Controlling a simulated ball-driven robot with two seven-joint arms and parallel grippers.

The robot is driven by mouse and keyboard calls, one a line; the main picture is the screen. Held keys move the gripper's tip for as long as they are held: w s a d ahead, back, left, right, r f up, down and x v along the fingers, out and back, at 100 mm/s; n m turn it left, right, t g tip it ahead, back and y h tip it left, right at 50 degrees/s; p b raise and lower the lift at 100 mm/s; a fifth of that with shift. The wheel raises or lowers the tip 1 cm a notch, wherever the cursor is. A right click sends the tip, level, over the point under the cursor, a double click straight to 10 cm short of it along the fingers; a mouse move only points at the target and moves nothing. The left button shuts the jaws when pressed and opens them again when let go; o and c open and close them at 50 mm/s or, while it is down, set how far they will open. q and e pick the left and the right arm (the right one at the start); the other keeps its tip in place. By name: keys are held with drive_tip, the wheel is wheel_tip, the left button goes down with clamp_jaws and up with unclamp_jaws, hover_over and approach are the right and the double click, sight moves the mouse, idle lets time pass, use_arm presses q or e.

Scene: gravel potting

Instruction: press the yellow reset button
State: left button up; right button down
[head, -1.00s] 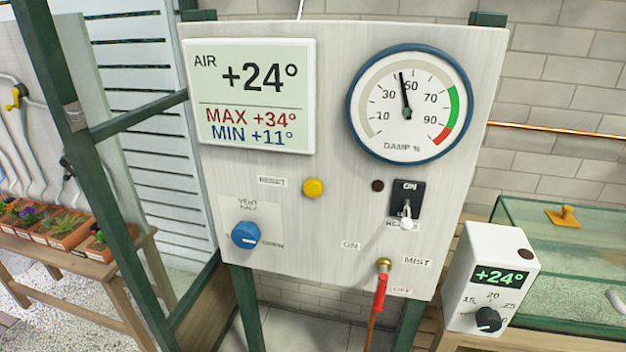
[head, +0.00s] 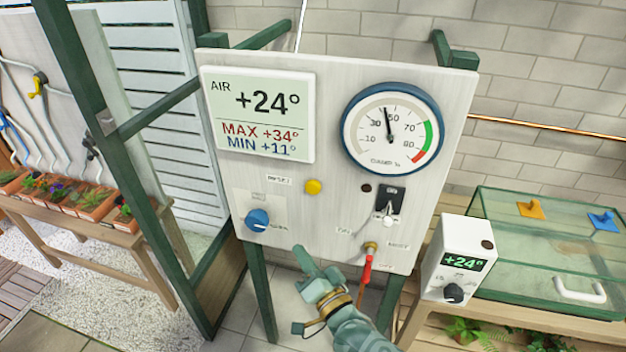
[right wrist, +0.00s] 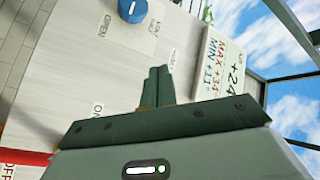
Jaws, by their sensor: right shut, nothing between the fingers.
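The yellow reset button (head: 313,187) is a small round knob on the pale upright panel (head: 235,190), right of its RESET label (head: 278,181) and below the air display (head: 258,115). My right gripper (head: 302,256) is shut and empty, in front of the panel's lower edge and below the button in the head view. In the right wrist view its closed fingers (right wrist: 155,86) point toward the panel. The button does not show there and is probably hidden behind the fingers. I cannot tell the exact gap to the panel. My left gripper is not in view.
The blue vent knob (head: 257,220) is left of the button. The heater switch (head: 390,200) and red mist lever (head: 366,270) are to the right. A white thermostat box (head: 461,258) and a glass case (head: 520,240) stand further right.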

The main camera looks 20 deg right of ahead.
sight(313, 187)
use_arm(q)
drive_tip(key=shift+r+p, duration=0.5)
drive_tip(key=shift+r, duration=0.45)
use_arm(e)
wheel_tip(313, 187, up, 7)
drive_tip(key=m+t, duration=0.1)
drive_tip(key=shift+w+a+r+m, duration=0.15)
drive_tip(key=shift+w+a+m, duration=0.05)
drive_tip(key=shift+m, duration=0.2)
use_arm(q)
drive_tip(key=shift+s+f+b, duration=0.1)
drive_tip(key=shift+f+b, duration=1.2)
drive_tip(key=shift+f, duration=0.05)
use_arm(e)
drive_tip(key=w+d, duration=0.5)
drive_tip(key=w, duration=0.2)
drive_tip(key=shift+w, duration=0.15)
drive_tip(key=shift+w, duration=0.1)
drive_tip(key=shift+w+d, duration=0.2)
drive_tip(key=shift+w, duration=0.05)
